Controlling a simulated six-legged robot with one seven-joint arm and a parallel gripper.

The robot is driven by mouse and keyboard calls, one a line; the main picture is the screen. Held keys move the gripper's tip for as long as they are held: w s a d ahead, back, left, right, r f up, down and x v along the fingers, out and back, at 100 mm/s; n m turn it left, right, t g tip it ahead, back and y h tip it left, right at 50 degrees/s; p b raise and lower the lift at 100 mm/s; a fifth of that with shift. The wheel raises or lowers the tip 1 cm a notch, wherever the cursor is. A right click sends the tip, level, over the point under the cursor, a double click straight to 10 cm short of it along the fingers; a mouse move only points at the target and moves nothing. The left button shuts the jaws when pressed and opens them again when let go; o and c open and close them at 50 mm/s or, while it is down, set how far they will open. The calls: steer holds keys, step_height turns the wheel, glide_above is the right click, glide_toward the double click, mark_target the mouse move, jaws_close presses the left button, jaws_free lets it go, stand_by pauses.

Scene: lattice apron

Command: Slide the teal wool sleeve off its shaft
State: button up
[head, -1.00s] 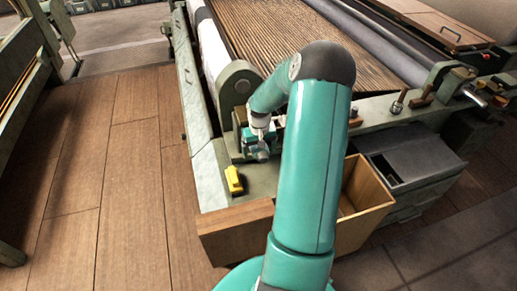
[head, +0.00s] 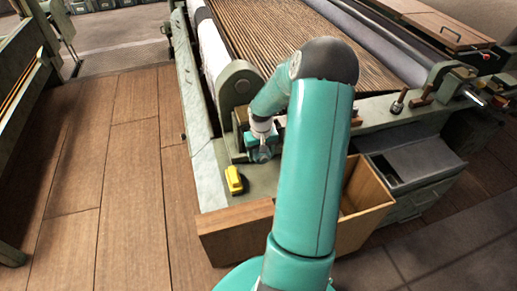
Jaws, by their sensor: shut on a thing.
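My gripper (head: 263,152) is at the near left corner of the loom, low in front of the green end bracket. It is small in the view and seen from behind. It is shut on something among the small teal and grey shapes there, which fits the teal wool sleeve. I cannot clearly tell the sleeve's outline from the gripper's own parts. The shaft is hidden, so how much of it the sleeve covers does not show.
A yellow object (head: 234,180) lies on the green ledge just left of my gripper. An open wooden box (head: 368,198) stands to the right, partly behind my arm. A grey metal box (head: 412,152) is beyond it. Wooden floor (head: 120,170) is clear to the left.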

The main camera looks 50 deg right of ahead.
steer(key=s+a, duration=0.5)
steer(key=s, duration=0.4)
stand_by(2.0)
steer(key=shift+s, duration=0.1)
steer(key=s+a+r, duration=0.2)
steer(key=s+r, duration=0.1)
steer(key=shift+s, duration=0.2)
stand_by(0.7)
steer(key=shift+d, duration=0.1)
